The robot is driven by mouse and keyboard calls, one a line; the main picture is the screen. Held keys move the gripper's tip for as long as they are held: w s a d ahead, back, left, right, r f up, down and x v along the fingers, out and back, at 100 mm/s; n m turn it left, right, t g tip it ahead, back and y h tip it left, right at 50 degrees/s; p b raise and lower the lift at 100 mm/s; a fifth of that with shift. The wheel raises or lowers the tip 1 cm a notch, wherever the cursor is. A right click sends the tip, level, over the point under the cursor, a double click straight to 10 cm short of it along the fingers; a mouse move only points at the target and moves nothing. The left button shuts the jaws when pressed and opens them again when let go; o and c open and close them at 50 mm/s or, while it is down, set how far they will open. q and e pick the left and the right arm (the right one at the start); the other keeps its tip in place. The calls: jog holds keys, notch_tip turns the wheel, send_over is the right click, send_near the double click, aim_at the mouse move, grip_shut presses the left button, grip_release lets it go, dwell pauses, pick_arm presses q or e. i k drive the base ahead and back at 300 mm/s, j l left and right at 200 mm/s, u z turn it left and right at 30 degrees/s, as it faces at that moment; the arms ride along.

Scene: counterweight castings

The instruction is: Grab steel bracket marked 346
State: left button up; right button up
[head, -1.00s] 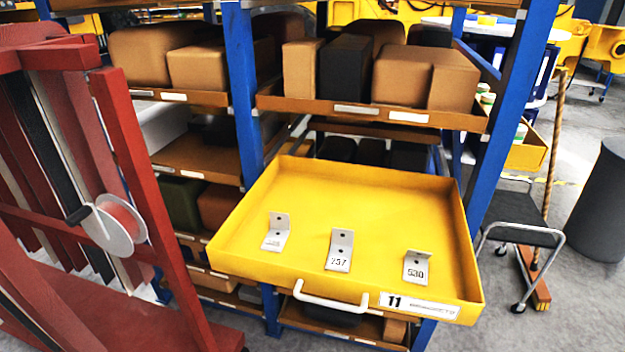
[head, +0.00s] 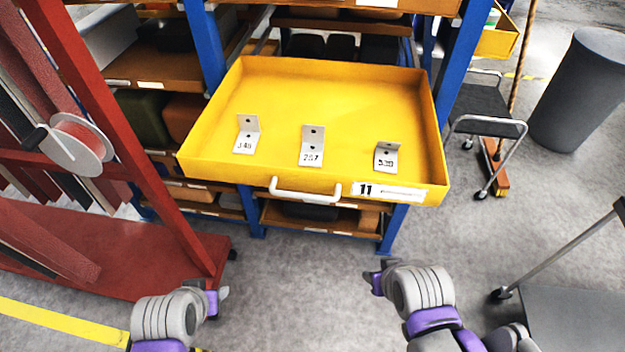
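A yellow drawer (head: 335,85) labelled 11 is pulled out of the shelf, with three small grey L-shaped brackets in it. The left bracket (head: 246,134) has a blurred number that looks like 346. The middle bracket (head: 312,147) reads 257 and the right bracket (head: 386,158) seems to read 530. My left gripper (head: 221,294) and my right gripper (head: 372,279) are low in the head view, in front of and below the drawer, apart from the brackets. Both are small and seen at an angle; their finger gaps are not clear.
A white handle (head: 305,193) is on the drawer front. A red rack (head: 115,150) with a cable reel (head: 82,146) stands close at the left. The floor before the drawer is clear.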

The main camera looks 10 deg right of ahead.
aim_at(246, 143)
jog(key=z, duration=1.55)
jog(key=i+l+z, duration=0.25)
jog(key=z, duration=0.25)
jog(key=i+l+z, duration=0.3)
jog(key=z, duration=0.15)
jog(key=l+u, duration=0.1)
jog(key=u, duration=3.05)
